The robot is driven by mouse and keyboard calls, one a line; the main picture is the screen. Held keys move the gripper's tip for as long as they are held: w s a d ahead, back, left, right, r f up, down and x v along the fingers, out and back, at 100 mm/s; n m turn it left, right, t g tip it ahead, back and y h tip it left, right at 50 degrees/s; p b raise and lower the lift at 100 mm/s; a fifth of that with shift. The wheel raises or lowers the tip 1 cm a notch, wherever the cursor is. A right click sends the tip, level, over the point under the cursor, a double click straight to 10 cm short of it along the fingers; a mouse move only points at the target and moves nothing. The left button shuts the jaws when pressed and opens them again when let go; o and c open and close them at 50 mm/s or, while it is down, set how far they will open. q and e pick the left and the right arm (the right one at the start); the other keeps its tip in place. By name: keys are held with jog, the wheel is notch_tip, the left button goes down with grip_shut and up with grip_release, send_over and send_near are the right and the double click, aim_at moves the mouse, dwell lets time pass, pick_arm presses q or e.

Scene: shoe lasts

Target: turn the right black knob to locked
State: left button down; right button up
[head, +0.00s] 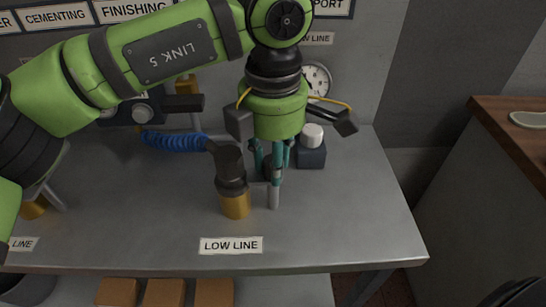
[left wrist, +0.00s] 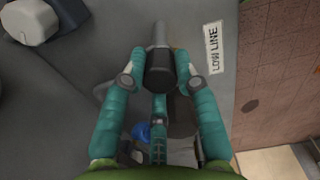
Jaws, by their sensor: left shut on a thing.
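My left gripper (head: 272,172) points down over the grey bench, its teal fingers to the right of a black and amber fitting (head: 233,190). In the left wrist view its fingertips (left wrist: 159,80) are on both sides of a dark, rounded knob (left wrist: 160,68), and the gripper is shut on it. In the head view the fingers mostly hide this knob. A pale grey post (head: 274,197) shows just below the fingers. Any mark for the knob's locked position is hidden. My right gripper is not in view.
A blue coiled hose (head: 175,141) runs left of the fitting. A dark block with a white cap (head: 312,135) and a round gauge (head: 318,78) stand behind on the right. A LOW LINE label (head: 231,245) lies near the front edge. The bench's right front is clear.

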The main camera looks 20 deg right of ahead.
pick_arm(q)
jog(key=c, duration=0.9)
grip_release()
jog(key=shift+c, duration=0.2)
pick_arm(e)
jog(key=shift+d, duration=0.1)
pick_arm(q)
notch_tip(320, 180, up, 12)
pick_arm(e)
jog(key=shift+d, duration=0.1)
